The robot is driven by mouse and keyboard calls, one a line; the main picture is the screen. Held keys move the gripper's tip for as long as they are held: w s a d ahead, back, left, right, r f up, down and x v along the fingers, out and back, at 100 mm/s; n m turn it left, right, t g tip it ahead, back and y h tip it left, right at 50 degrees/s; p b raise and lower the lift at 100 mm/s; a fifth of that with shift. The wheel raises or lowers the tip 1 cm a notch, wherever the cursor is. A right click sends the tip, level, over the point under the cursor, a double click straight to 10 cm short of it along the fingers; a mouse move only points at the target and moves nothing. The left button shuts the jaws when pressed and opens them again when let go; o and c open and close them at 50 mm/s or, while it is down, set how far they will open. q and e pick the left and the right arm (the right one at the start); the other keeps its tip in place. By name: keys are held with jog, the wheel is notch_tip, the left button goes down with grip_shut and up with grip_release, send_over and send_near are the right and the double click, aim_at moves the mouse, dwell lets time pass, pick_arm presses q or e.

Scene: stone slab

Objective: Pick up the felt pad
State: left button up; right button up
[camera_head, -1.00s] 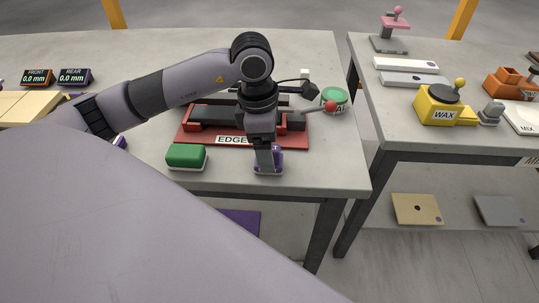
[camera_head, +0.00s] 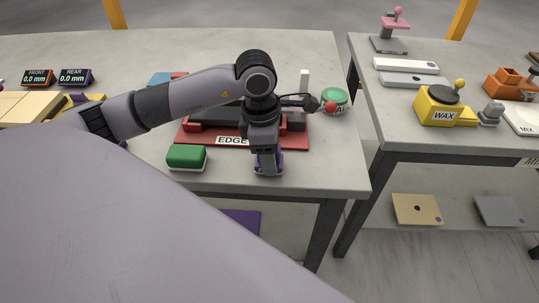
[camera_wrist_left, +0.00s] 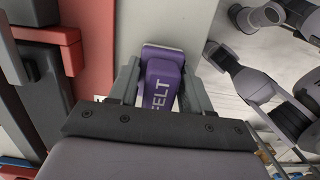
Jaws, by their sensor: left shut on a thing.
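The felt pad (camera_wrist_left: 160,82) is a purple block lettered FELT, with a pale base edge at its far end in the left wrist view. In the head view the pad (camera_head: 259,168) is at the front edge of the table, partly hidden by my left gripper (camera_head: 268,163). In the left wrist view my left gripper (camera_wrist_left: 158,90) has its two fingers on either side of the pad, shut on it. The pad still looks to be at table level.
A green-topped block (camera_head: 187,157) stands left of the pad. A red fixture lettered EDGE (camera_head: 225,141) with dark jaws lies just behind. A green round thing (camera_head: 334,97) is at the back right. A second table (camera_head: 400,130) stands right, across a gap.

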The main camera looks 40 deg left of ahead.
pick_arm(q)
notch_tip(320, 180, up, 20)
jog(key=shift+p, duration=0.45)
jog(key=o, duration=0.6)
jog(key=shift+c, duration=0.2)
jog(key=c, duration=0.4)
